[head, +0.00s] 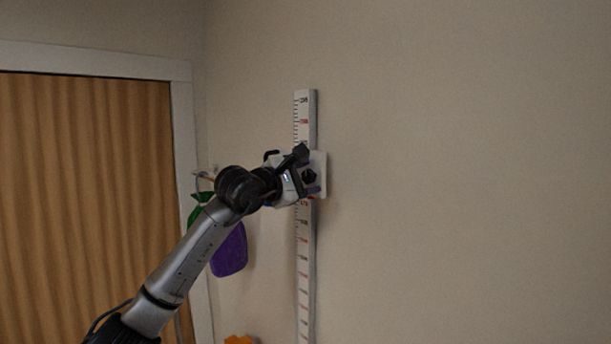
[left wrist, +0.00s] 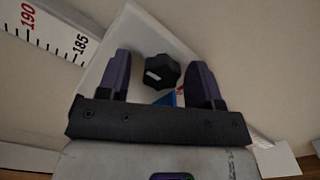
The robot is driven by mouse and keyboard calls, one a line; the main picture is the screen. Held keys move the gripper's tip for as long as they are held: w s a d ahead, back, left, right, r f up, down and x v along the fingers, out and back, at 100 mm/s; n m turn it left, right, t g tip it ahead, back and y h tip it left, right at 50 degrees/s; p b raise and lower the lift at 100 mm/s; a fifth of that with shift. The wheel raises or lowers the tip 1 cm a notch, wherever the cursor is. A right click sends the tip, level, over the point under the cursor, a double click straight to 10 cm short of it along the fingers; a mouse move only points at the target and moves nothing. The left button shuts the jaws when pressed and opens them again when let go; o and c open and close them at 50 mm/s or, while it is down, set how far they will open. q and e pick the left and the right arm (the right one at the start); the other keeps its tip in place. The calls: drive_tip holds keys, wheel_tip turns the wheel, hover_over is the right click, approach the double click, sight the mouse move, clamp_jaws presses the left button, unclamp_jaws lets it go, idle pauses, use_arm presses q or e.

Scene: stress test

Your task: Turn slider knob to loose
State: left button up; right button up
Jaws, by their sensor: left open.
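The slider (head: 321,173) is a white plate on a vertical wall ruler (head: 304,250) with black and red marks. Its black faceted knob (head: 309,176) faces out from the plate. In the left wrist view the knob (left wrist: 161,71) has a white mark on its face, and a blue shape shows just below it on the plate (left wrist: 142,38). My left gripper (head: 307,172) is at the slider, open. In the left wrist view its two purple-dark fingers (left wrist: 162,80) stand on either side of the knob, with gaps on both sides. My right gripper is not in view.
A wooden door or panel (head: 85,200) in a white frame is at the left. A purple item (head: 229,250) and a green item (head: 199,212) hang beside the ruler. An orange thing (head: 240,340) shows at the bottom edge. The wall right of the ruler is bare.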

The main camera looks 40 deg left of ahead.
use_arm(q)
drive_tip(key=shift+c, duration=0.3)
drive_tip(key=c, duration=0.9)
drive_tip(key=shift+o, duration=0.2)
drive_tip(key=shift+f+n+b, duration=0.2)
drive_tip(key=shift+n+b, duration=0.95)
drive_tip(key=shift+n, duration=0.45)
drive_tip(key=n+b, duration=0.2)
drive_tip(key=n, duration=0.3)
drive_tip(key=shift+d, duration=0.1)
drive_tip(key=n+b, duration=0.2)
drive_tip(key=n, duration=0.4)
drive_tip(key=shift+d, duration=0.1)
drive_tip(key=shift+r+n+b, duration=0.1)
drive_tip(key=shift+n+b, duration=0.5)
drive_tip(key=shift+n, duration=1.4)
drive_tip(key=o, duration=0.9)
